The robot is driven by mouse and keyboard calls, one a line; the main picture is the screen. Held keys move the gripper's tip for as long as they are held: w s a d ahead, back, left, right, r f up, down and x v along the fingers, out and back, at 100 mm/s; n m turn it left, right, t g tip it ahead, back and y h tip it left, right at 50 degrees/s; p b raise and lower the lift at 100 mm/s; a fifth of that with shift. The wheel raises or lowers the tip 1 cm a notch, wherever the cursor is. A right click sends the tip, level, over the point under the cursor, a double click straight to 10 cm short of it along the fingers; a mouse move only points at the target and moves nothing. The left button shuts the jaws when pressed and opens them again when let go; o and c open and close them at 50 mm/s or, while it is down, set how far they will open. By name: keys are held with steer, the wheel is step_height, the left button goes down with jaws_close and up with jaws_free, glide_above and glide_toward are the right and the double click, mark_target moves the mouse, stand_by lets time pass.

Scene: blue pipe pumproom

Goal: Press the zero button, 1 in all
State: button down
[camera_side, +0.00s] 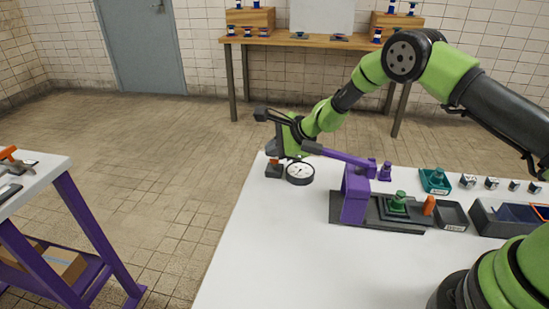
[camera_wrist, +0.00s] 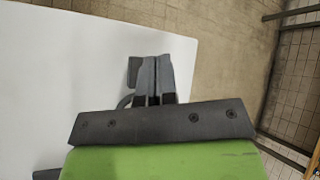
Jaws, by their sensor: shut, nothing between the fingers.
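My gripper (camera_side: 277,150) points down at the far left corner of the white table, and its fingers are shut and empty. In the wrist view the closed fingers (camera_wrist: 156,70) lie over a dark block. This small dark block (camera_side: 274,171) shows just below my gripper in the side view, with a bit of orange at its top; I take it for the zero button's base. The button's face is mostly hidden, and I cannot tell whether the fingertips touch it. A round dial gauge (camera_side: 300,173) with a white face lies to its right; its needle is too small to read.
A purple lever press (camera_side: 355,195) with a dark base stands right of the gauge, its arm reaching toward my gripper. Green and dark trays (camera_side: 452,216) and small labelled blocks stand farther right. The white table's (camera_side: 270,250) front left is clear.

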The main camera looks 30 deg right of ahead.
mark_target(274, 159)
steer(key=shift+f, duration=0.75)
stand_by(0.5)
steer(key=shift+r, duration=1.35)
steer(key=shift+r, duration=0.1)
steer(key=shift+r, duration=2.4)
